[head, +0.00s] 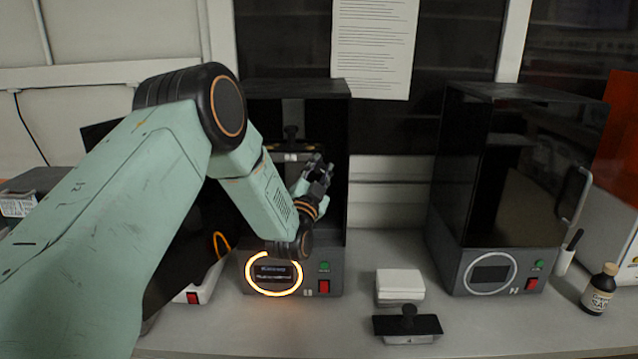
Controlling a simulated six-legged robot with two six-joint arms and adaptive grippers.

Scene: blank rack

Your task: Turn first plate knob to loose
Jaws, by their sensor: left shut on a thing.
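The left machine (337,215) is a black cabinet with an open-looking front and a lit orange ring on its base. Inside it, a dark knob (291,132) stands above a plate holder with a pale label. My left gripper (319,165) is at the front of this chamber, below and to the right of the knob in the picture. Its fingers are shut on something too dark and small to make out. A black plate with its own knob (408,325) lies on the bench in front, apart from the gripper. My right gripper is out of view.
A second machine (490,270) with a handled door and an unlit ring stands at the right. A white box (400,285) sits behind the loose plate. A brown bottle (600,288) stands at the far right. The front bench between plate and bottle is clear.

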